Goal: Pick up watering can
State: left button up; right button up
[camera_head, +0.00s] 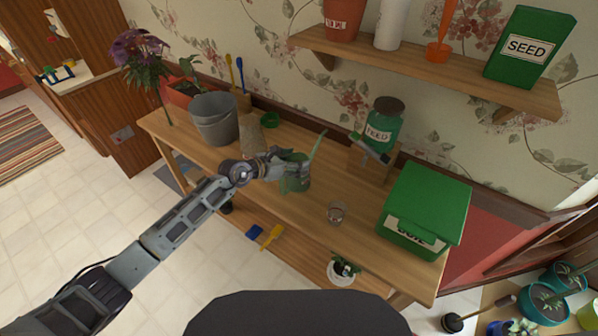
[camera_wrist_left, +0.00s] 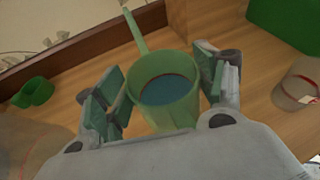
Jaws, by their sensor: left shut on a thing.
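The watering can (camera_head: 303,180) is a translucent green vessel with a long spout rising up and to the right, over the wooden table. In the left wrist view the watering can (camera_wrist_left: 165,92) shows its round open top with blue inside, its spout pointing away. My left gripper (camera_head: 284,170) reaches in from the left and is shut on the can. In the left wrist view the fingers of my left gripper (camera_wrist_left: 163,95) stand on both sides of the can. Whether the can touches the table cannot be told. My right gripper is not in view.
A grey bucket (camera_head: 213,120) stands to the left on the table (camera_head: 262,205). A small glass (camera_head: 337,213) and a green soil box (camera_head: 432,205) are to the right. A feed jar (camera_head: 384,124) stands behind. A wall shelf (camera_head: 420,70) hangs above.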

pick_arm(q)
jog(key=shift+w+r, duration=0.1)
jog(key=shift+r, duration=0.15)
notch_tip(320, 180, up, 18)
jog(key=b, duration=0.1)
jog(key=shift+f, duration=0.15)
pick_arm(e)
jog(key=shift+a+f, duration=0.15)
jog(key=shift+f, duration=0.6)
pick_arm(q)
jog(key=shift+f+b, duration=0.1)
jog(key=shift+b, duration=0.3)
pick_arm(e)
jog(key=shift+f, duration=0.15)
